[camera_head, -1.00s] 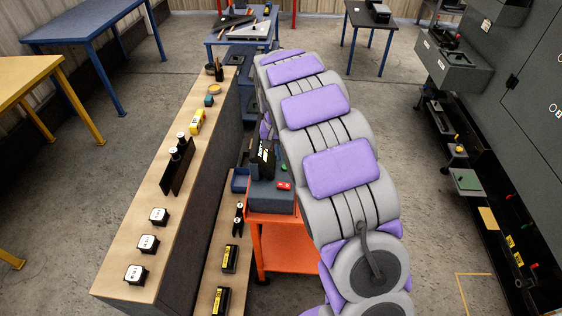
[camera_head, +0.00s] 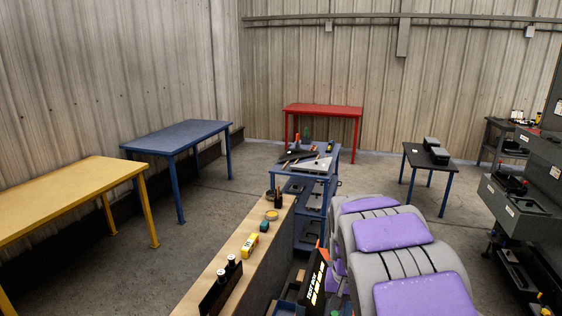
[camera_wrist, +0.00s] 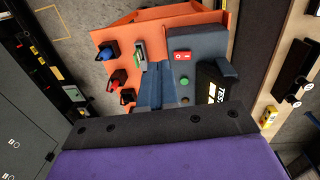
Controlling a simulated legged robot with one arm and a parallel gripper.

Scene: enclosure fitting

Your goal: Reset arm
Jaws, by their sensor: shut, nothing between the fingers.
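My gripper (camera_wrist: 156,88) shows in the wrist view as two blue-grey fingers close together, shut and empty. It points over an orange cart (camera_wrist: 215,20). On the cart is a grey enclosure box (camera_wrist: 205,43) with a red switch (camera_wrist: 182,56) and a green button (camera_wrist: 184,82). A black tester (camera_wrist: 218,92) with white lettering stands at the box's near right. In the head view my purple-and-grey arm fills the lower right and my gripper is out of sight. The tester (camera_head: 313,284) shows there left of my arm.
A wooden bench (camera_head: 232,272) runs along the left of my arm, with a yellow item (camera_head: 250,245) on it. Blue (camera_head: 178,137), yellow (camera_head: 70,195) and red (camera_head: 322,108) tables stand farther off. Grey machinery (camera_head: 525,205) is at the right.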

